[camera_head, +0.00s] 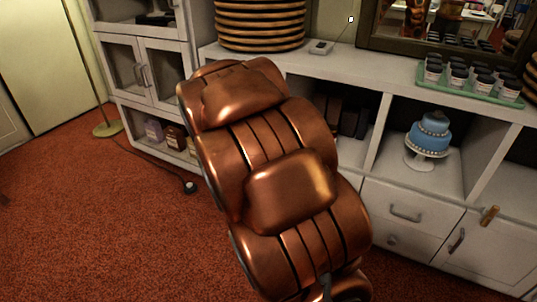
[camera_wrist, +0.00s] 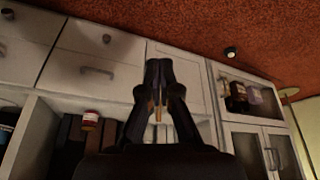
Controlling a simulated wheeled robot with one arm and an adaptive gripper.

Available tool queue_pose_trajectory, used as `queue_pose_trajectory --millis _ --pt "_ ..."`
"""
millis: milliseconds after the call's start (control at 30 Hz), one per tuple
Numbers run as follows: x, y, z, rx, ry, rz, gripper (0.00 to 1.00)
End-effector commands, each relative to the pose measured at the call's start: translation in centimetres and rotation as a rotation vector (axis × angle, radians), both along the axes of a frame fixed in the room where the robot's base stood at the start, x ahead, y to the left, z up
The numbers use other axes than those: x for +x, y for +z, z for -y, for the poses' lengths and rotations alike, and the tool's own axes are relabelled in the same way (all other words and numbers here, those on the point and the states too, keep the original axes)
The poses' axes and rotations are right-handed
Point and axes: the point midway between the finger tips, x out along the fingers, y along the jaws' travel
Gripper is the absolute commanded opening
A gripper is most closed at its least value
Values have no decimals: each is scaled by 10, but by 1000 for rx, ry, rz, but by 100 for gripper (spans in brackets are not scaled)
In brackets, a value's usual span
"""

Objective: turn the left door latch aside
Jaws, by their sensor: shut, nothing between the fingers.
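My gripper (camera_wrist: 158,64) is black and shut, its fingertips together in the wrist view, where the cabinet appears upside down. A small brass latch (camera_wrist: 158,108) shows through the gap between the fingers, by the edge of a white cabinet door (camera_wrist: 190,82). I cannot tell whether the fingers touch it. In the head view my copper arm hides this door, its latch and the gripper.
White drawers (camera_head: 405,205) lie between the doors. Above them a blue cake (camera_head: 430,135) stands on a white stand in an open shelf. The counter holds stacked brown discs (camera_head: 260,25) and a green tray of jars (camera_head: 455,85). Red carpet (camera_head: 90,220) is clear at left.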

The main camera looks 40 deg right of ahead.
Motion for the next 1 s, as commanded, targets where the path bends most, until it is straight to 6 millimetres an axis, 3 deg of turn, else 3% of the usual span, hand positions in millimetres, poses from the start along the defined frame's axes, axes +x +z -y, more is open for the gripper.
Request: queue_pose_trajectory --millis 33,200,500,700,1000 --pt "11 -8 21 -14 -50 39 0" --pt "51 -25 86 -64 -187 218 0" --pt "98 -61 184 -75 -371 547 0" --pt "116 -85 233 -22 -460 777 0" --pt "121 -121 278 157 -571 1131 0"
